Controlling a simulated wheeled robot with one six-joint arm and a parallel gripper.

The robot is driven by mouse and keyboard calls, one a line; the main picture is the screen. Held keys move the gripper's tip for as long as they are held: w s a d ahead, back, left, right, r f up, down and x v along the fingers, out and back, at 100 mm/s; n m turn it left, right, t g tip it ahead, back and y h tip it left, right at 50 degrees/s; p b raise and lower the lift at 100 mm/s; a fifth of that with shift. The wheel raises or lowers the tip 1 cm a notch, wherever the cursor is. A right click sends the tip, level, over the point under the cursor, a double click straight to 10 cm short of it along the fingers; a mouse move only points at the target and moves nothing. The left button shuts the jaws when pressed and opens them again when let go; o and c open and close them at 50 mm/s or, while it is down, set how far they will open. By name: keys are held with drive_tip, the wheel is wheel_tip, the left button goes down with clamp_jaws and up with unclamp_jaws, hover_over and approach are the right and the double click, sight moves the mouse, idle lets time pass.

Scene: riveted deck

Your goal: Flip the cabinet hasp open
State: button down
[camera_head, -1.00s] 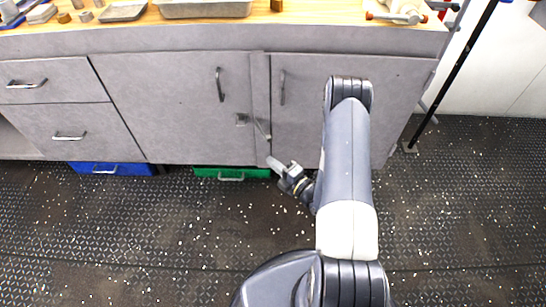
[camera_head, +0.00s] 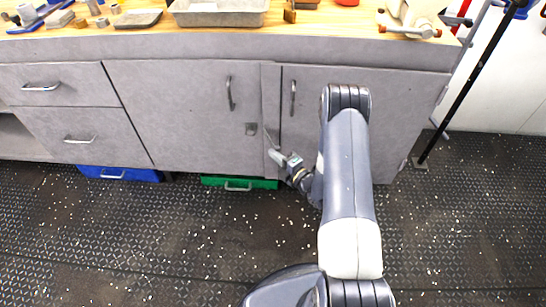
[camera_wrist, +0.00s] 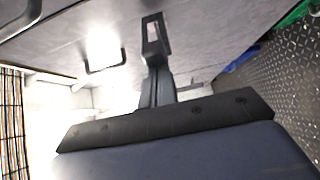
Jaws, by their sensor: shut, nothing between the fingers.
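The grey cabinet (camera_head: 185,110) has a small metal plate (camera_head: 251,129) low on its left door. The thin hasp strap (camera_head: 269,136) slants near the narrow post between the doors, apart from the plate. In the wrist view the slotted hasp strap (camera_wrist: 154,32) shows just beyond my fingertips. My gripper (camera_head: 273,155) is shut and empty, at the lower end of the strap. It also shows in the wrist view (camera_wrist: 155,66). I cannot tell whether the fingertips touch the strap.
Door handles (camera_head: 230,93) stand above the hasp on both doors. A green drawer or box (camera_head: 215,181) and a blue one (camera_head: 105,173) lie low under the cabinet. A black pole (camera_head: 470,90) leans at the right. The dark deck in front is clear.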

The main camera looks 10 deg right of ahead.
drive_tip(key=shift+d+f, duration=0.1)
drive_tip(key=shift+d, duration=0.05)
drive_tip(key=w+d+n+g+y+b, duration=0.3)
drive_tip(key=d+n+g+y+b, duration=0.2)
drive_tip(key=b, duration=0.5)
drive_tip(key=shift+d+n+g+y, duration=0.3)
drive_tip(key=shift+d+g+y, duration=0.25)
drive_tip(key=shift+d, duration=0.4)
drive_tip(key=shift+w, duration=0.15)
